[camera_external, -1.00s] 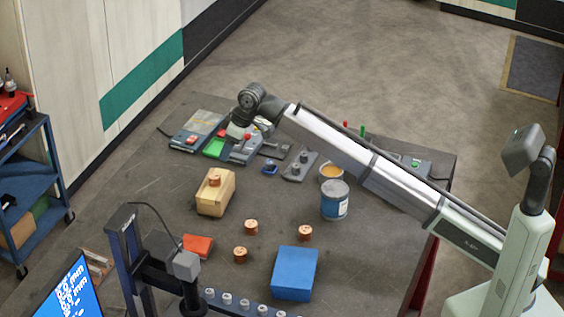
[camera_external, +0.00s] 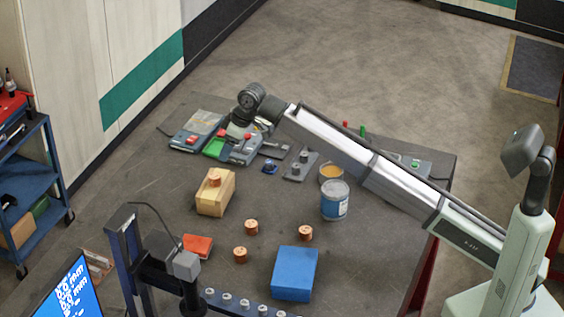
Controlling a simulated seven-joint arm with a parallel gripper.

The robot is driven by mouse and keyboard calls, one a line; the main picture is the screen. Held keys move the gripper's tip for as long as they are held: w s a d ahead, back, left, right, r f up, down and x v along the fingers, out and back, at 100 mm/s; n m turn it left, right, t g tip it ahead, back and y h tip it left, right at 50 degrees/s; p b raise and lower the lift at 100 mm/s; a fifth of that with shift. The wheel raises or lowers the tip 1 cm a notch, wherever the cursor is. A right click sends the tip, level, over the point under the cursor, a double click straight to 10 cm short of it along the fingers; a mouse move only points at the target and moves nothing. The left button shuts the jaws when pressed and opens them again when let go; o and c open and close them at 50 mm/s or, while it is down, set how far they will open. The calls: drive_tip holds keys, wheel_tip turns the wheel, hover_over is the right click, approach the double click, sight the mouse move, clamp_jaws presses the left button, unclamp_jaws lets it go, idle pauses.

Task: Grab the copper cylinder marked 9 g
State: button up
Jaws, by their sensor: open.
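Several small copper cylinders are in view, and the marks on them are too small to read, so I cannot tell which is 9 g. One copper cylinder (camera_external: 215,177) sits on top of a wooden block. Three others stand on the table: one copper cylinder (camera_external: 251,227) near the middle, one copper cylinder (camera_external: 240,255) nearer the front, and one copper cylinder (camera_external: 305,233) to the right by the blue box. My gripper (camera_external: 240,134) is at the back of the table, above the grey devices, apart from all the cylinders. It is open; its fingers are hard to make out.
The wooden block (camera_external: 214,199), blue box (camera_external: 294,273), red box (camera_external: 198,246) and blue-labelled can (camera_external: 335,201) stand on the dark table (camera_external: 380,250). Grey devices (camera_external: 196,131) crowd the back. A dark stand (camera_external: 150,255) rises at the front left.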

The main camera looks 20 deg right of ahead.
drive_tip(key=n+g+h, duration=0.2)
drive_tip(key=n+h, duration=0.1)
drive_tip(key=n, duration=0.1)
hover_over(305, 230)
drive_tip(key=f, duration=1.1)
drive_tip(key=shift+w+a+f, duration=0.25)
drive_tip(key=shift+f, duration=0.15)
drive_tip(key=shift+s+d+n+h, duration=0.2)
drive_tip(key=shift+d+n+h, duration=0.1)
drive_tip(key=shift+n, duration=0.1)
drive_tip(key=shift+f, duration=3.75)
drive_tip(key=shift+c, duration=0.4)
